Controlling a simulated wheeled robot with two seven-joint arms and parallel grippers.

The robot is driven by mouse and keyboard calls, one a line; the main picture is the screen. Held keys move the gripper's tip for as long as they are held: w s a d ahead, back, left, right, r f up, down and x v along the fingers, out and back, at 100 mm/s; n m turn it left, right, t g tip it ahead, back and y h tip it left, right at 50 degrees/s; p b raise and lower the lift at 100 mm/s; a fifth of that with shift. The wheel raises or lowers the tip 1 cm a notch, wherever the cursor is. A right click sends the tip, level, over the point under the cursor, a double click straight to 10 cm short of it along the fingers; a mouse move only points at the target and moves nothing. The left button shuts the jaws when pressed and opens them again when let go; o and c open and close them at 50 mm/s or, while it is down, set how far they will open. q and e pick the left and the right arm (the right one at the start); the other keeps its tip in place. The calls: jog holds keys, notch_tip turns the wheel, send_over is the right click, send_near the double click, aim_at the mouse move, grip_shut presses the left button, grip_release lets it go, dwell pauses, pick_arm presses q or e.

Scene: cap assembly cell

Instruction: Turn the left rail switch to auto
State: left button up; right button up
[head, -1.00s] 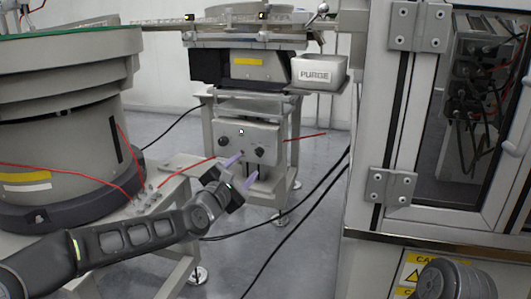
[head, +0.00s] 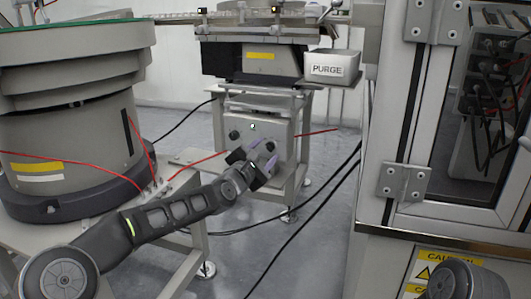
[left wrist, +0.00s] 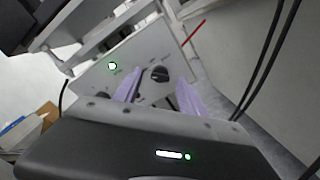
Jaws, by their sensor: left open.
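The grey control box (head: 284,128) under the feeder table has a small lit button (head: 252,126) and a dark knob (head: 234,134) at its left. My left gripper (head: 263,154) is in front of the box's right part, its pale purple fingers spread and empty. In the left wrist view the box face (left wrist: 95,82), lit button (left wrist: 112,66) and a black knob (left wrist: 160,73) show; this knob appears between the open fingers (left wrist: 158,90), beyond their tips. Contact is not visible. The knob labels are too small to read. My right gripper is not in view.
A large round bowl feeder (head: 70,110) stands at the left. A white PURGE bin (head: 333,68) hangs at the table's right. A framed cabinet (head: 395,185) fills the right side. Red and black cables run near the box and floor.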

pick_arm(q)
jog(key=shift+w+d, duration=0.15)
jog(key=shift+w, duration=0.15)
jog(key=shift+c, duration=0.3)
grip_shut()
